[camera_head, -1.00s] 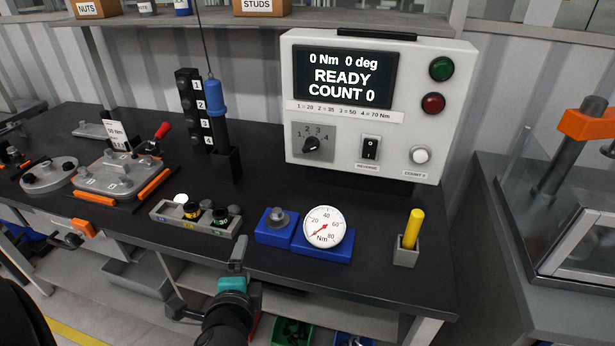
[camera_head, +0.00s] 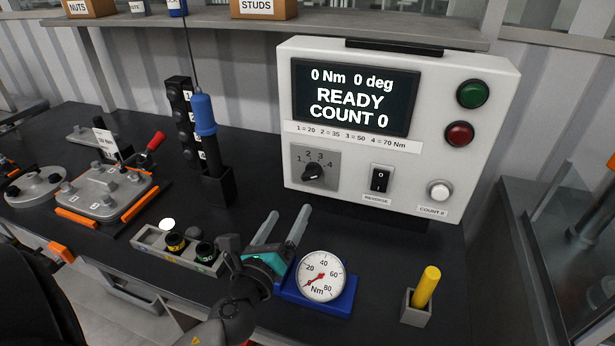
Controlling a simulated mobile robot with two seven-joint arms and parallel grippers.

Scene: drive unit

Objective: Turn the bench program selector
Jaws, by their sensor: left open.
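The program selector is a black knob (camera_head: 313,172) on a grey plate marked 1 to 4, low on the left of the white control box's front. I cannot tell for sure which number it points at. The control box (camera_head: 468,173) has a screen (camera_head: 355,97) reading 0 Nm, 0 deg, READY, COUNT 0. A label below it lists 1=20, 2=35, 3=50, 4=70 Nm. My left gripper (camera_head: 288,212) is open and empty, below and a little left of the knob, apart from it, its two fingers pointing toward the box. My right gripper is not in view.
A dial gauge (camera_head: 321,276) on a blue base stands just right of my left gripper. A blue screwdriver-like tool (camera_head: 204,115) stands in a holder left of the box. A yellow peg (camera_head: 428,284) stands at right. A reverse switch (camera_head: 379,180) is beside the selector.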

